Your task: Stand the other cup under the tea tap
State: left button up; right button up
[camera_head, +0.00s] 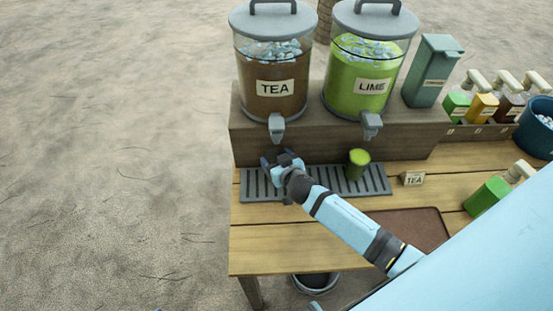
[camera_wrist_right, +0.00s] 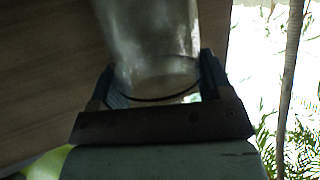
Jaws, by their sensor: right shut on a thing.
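The tea dispenser (camera_head: 272,95), labelled TEA, stands at the back left with its grey tea tap (camera_head: 276,128) facing the front. My right gripper (camera_head: 281,160) is just below and in front of that tap, over the left part of the slatted drip tray (camera_head: 335,182). It is shut on a clear cup (camera_wrist_right: 152,40), which shows between the fingers in the right wrist view. In the head view the gripper hides the cup, so I cannot tell whether it touches the tray. A cup of green drink (camera_head: 358,165) stands on the tray below the lime tap (camera_head: 371,125). My left gripper is out of view.
The lime dispenser (camera_head: 365,90) stands beside the tea one on a wooden riser (camera_head: 320,137). A small TEA card (camera_head: 413,179) stands right of the tray. Pump bottles (camera_head: 485,105) and a blue bucket (camera_head: 538,130) are at the right. The table's front left is clear.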

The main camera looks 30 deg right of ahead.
jog(key=shift+f, duration=0.15)
jog(key=o, duration=1.1)
jog(key=shift+r, duration=0.2)
jog(key=shift+s, duration=0.35)
jog(key=v, duration=1.1)
jog(key=s+a+f+n+g+y, duration=0.1)
jog(key=s+a+f, duration=0.1)
jog(key=s, duration=0.2)
jog(key=s+a+f+n+g+y, duration=0.1)
jog(key=s+a+f, duration=0.1)
jog(key=s, duration=0.3)
jog(key=s+a+f+n+g+y, duration=0.1)
jog(key=s+a+f, duration=0.1)
jog(key=s+a, duration=0.2)
jog(key=shift+s+a+f+g+y+b, duration=0.2)
jog(key=shift+s+f+g+y+b, duration=0.1)
jog(key=shift+f+b, duration=0.1)
